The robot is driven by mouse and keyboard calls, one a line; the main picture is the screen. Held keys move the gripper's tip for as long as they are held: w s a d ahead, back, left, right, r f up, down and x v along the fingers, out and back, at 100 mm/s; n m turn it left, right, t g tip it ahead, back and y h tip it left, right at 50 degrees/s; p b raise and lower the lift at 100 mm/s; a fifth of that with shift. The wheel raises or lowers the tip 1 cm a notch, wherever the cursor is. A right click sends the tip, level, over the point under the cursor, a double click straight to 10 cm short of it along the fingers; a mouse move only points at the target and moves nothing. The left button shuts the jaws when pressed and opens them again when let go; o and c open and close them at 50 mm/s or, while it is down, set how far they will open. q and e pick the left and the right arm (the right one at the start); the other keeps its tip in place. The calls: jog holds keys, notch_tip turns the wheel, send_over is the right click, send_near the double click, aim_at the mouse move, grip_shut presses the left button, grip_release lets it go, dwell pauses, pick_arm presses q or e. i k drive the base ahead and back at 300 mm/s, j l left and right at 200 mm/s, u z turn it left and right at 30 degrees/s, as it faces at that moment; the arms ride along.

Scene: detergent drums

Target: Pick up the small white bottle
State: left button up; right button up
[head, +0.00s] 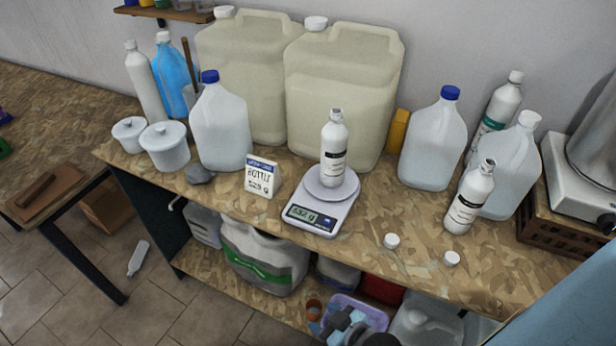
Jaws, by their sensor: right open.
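Several small white bottles are in the head view. One white bottle with a dark label (333,150) stands upright on the digital scale (321,198), whose display seems to read 532 g. A similar labelled bottle (469,197) stands at the bench's right, and a white bottle with a green label (500,100) stands behind. Another small white bottle (138,257) lies on the tiled floor at the left. My left gripper is out of view.
A sign (261,177) stands left of the scale. Large canisters (345,95) line the wall. Jugs (432,145) and white tubs (165,147) crowd the bench. Two loose caps (391,241) (452,258) lie near the front edge. The lower shelf holds containers.

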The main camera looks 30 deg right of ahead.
aim_at(334, 136)
jog(key=z, duration=0.85)
